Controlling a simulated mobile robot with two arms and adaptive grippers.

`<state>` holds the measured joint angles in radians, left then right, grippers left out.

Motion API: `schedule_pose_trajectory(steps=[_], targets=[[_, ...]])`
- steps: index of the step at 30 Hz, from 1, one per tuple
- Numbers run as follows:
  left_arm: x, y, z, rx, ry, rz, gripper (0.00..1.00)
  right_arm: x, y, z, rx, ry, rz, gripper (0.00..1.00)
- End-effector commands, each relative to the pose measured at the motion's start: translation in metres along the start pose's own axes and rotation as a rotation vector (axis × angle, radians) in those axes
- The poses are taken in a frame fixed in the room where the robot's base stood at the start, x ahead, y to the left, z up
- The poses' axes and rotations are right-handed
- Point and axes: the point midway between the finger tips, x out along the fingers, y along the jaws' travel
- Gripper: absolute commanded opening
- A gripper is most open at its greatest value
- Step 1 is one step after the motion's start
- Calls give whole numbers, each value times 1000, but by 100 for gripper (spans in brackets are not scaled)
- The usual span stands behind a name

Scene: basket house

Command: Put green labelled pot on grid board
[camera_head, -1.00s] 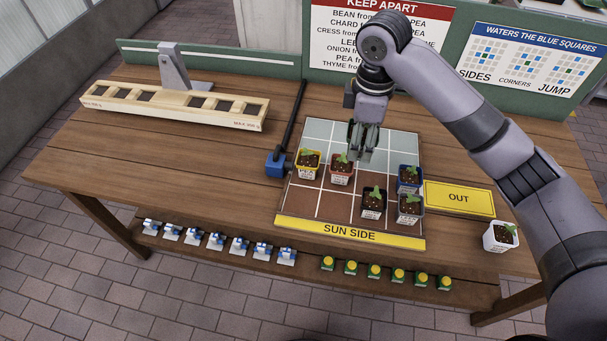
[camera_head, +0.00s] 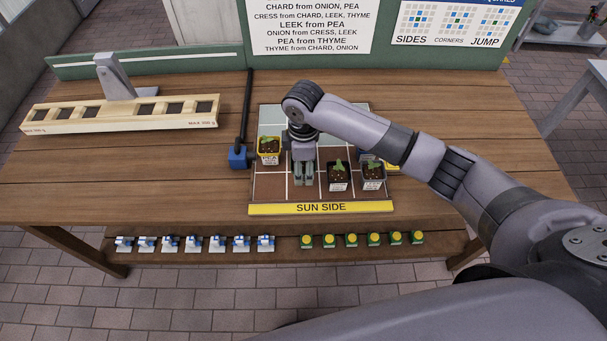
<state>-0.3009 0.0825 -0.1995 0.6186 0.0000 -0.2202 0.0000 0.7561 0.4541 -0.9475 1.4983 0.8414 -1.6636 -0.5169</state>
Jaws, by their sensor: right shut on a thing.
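The grid board (camera_head: 268,187) lies on the table with a yellow SUN SIDE strip along its front edge. My right gripper (camera_head: 303,182) points down over the board's second column from the left. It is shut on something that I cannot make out. A yellow-rimmed pot (camera_head: 269,158) stands to its left on the board. A dark pot (camera_head: 339,182) and a pale-labelled pot (camera_head: 373,182) stand to its right. A blue pot (camera_head: 364,154) is mostly hidden behind my right arm. No green label can be made out. My left gripper is out of view.
A wooden rack (camera_head: 120,117) with a grey stand is at the back left. A blue block with a black rod (camera_head: 238,157) stands beside the board's left edge. Blue-white and yellow-green items (camera_head: 351,240) line the lower shelf. The table's left front is clear.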

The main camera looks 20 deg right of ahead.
Motion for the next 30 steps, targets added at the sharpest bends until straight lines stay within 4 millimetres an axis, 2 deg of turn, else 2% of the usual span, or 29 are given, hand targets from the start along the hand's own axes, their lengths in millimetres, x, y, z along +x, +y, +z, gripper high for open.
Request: schedule_pose_trajectory(steps=[9,21,22,26,30], targets=[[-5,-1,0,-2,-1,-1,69,40,-1,0,0,0,-1,14],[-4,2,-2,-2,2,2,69,47,-1,0,0,-1,-1,14],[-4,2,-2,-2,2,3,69,47,-1,0,0,-1,-1,48],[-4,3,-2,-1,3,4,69,46,-1,0,0,-1,-1,56],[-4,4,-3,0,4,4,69,46,-1,0,0,-1,-1,57]])
